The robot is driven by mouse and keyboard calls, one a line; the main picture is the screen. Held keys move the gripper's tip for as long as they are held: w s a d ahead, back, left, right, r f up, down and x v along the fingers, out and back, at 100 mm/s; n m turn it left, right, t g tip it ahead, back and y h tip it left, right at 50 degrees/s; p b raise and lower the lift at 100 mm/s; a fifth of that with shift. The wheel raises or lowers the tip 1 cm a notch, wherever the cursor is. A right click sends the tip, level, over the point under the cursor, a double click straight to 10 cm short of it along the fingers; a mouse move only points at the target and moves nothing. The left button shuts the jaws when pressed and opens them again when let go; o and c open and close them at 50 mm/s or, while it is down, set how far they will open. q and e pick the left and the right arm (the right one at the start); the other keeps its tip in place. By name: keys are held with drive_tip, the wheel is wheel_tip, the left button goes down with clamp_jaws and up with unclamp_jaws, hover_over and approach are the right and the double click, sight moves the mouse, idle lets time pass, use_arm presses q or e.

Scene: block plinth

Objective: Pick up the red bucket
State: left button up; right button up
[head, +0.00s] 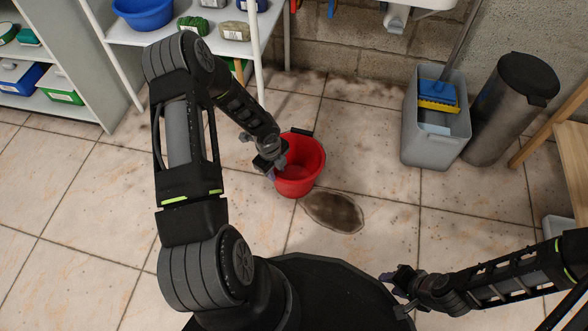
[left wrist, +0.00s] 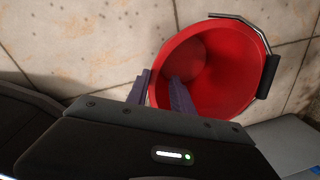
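The red bucket (head: 306,165) stands upright on the tiled floor, with its mouth facing up. Its wire handle with a black grip (left wrist: 268,77) lies over on the far side of the rim. My left gripper (head: 270,163) is at the bucket's left rim. In the left wrist view its fingers (left wrist: 160,92) are apart, one outside the wall and one inside the mouth, with the rim between them. The wrist body hides the near part of the bucket. My right gripper (head: 396,281) is over my dark base, away from the bucket; its finger gap is unclear.
A dark puddle or stain (head: 333,211) lies on the floor just in front of the bucket. A grey bin with a mop and brush (head: 432,145) and a dark cylindrical bin (head: 505,110) stand to the right. White shelving (head: 253,50) stands behind left.

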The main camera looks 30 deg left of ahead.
use_arm(q)
drive_tip(key=shift+w+f, duration=0.1)
drive_tip(key=shift+f, duration=0.6)
drive_tip(key=f+b, duration=0.2)
drive_tip(key=f, duration=0.1)
drive_tip(key=f+b, duration=0.1)
drive_tip(key=shift+w+d+f, duration=0.15)
drive_tip(key=shift+w+f, duration=0.1)
drive_tip(key=shift+w+f+b, duration=0.1)
drive_tip(key=shift+f+b, duration=0.3)
drive_tip(key=shift+r, duration=0.1)
clamp_jaws()
idle(0.9)
